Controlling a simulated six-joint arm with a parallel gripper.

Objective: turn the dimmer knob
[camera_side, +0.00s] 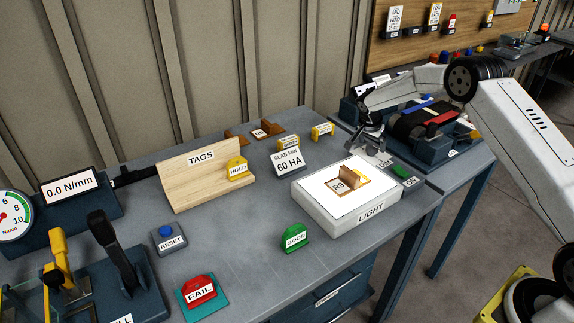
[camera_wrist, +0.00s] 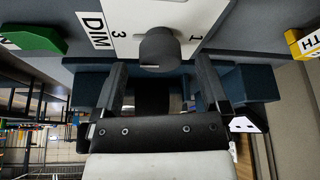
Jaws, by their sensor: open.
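The dimmer knob (camera_wrist: 158,48) is a dark grey cylinder on a white plate (camera_wrist: 122,22) marked DIM, 1 and 3 in the wrist view. My gripper (camera_wrist: 160,66) is open, with one finger on each side below the knob in that view. The knob looks centred between the fingers, but I cannot tell whether they touch it. In the side view my gripper (camera_side: 372,146) points down at the table's right edge, behind the light box. It hides the knob there, and only part of the DIM label shows.
The lit light box (camera_side: 366,219) bears a brown piece marked R9 (camera_side: 347,184). A green ON switch (camera_side: 401,171) sits close to my gripper and shows in the wrist view (camera_wrist: 38,39). Yellow blocks (camera_side: 322,130) stand left of the gripper. Another bench (camera_side: 455,158) lies behind.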

